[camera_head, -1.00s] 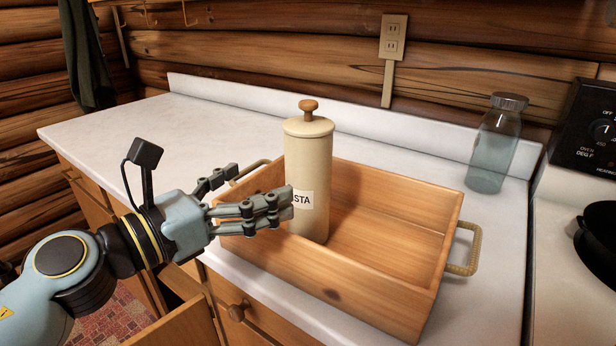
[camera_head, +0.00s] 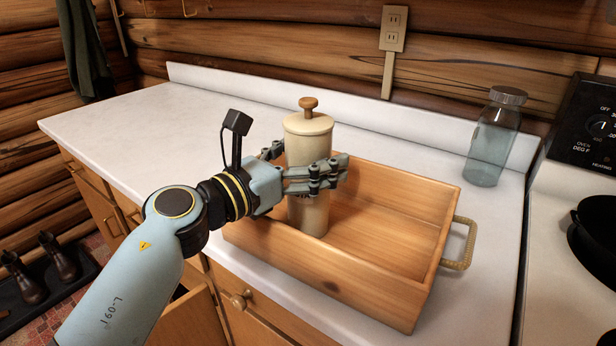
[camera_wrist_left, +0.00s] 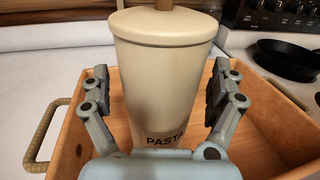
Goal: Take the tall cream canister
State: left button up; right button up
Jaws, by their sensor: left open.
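The tall cream canister (camera_head: 309,140) stands upright in the left part of the wooden crate (camera_head: 400,270). It has a lid with a wooden knob, and a PASTA label that my fingers partly cover in the head view. My left gripper (camera_head: 308,172) is open around the canister's middle. In the left wrist view, the canister (camera_wrist_left: 165,80) stands between the two fingers of my left gripper (camera_wrist_left: 160,95), with a gap visible on each side. My right gripper is not in view.
A glass jar (camera_head: 494,140) stands at the back right of the white counter (camera_head: 130,125). The stove (camera_head: 570,200) with a dark pan (camera_head: 597,235) is at the right. The crate has rope handles (camera_head: 460,245).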

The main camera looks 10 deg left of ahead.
pick_arm(q)
jog(key=shift+r, duration=0.1)
jog(key=c, duration=1.8)
